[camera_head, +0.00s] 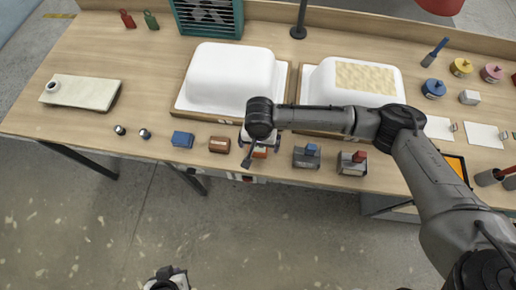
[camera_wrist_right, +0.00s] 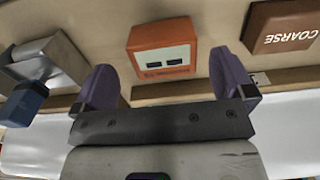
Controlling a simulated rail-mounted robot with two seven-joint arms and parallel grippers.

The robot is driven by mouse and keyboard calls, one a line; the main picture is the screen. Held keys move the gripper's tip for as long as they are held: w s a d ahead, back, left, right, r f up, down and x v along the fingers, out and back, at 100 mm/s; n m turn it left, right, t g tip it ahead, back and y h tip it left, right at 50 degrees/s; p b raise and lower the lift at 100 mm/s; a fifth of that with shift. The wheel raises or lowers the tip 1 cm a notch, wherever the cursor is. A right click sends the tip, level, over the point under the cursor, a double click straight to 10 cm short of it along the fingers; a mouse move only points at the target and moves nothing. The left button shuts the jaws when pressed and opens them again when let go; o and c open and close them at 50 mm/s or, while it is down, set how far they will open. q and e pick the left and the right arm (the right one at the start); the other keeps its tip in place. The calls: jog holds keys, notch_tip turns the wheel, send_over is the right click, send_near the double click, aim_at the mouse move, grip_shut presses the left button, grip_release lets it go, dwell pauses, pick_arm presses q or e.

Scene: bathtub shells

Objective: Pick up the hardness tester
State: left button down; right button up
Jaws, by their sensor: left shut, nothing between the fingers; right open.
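The orange device with a pale face and two dark slots, which I take as the hardness tester, lies between and just beyond my right gripper's fingers in the right wrist view (camera_wrist_right: 163,48). In the head view only a bit of its orange body (camera_head: 260,152) shows under my right gripper (camera_head: 257,150). The right gripper's purple fingers, also in the wrist view (camera_wrist_right: 165,85), are open and apart, with nothing held. My left gripper (camera_head: 167,279) is shut and empty at the bottom edge of the head view, away from the table.
A brown COARSE block (camera_wrist_right: 283,27) is beside the tester; it also shows in the head view (camera_head: 219,145). A grey block with a blue top (camera_head: 307,156) is on the other side. Two white tub shells (camera_head: 230,78) (camera_head: 352,80) stand behind. The table's front edge is close.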

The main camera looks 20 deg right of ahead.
aim_at(258, 149)
jog(key=shift+a+f+b, duration=0.2)
jog(key=shift+f+b, duration=0.35)
jog(key=shift+f, duration=1.55)
jog(key=shift+c, duration=0.3)
jog(key=c, duration=1)
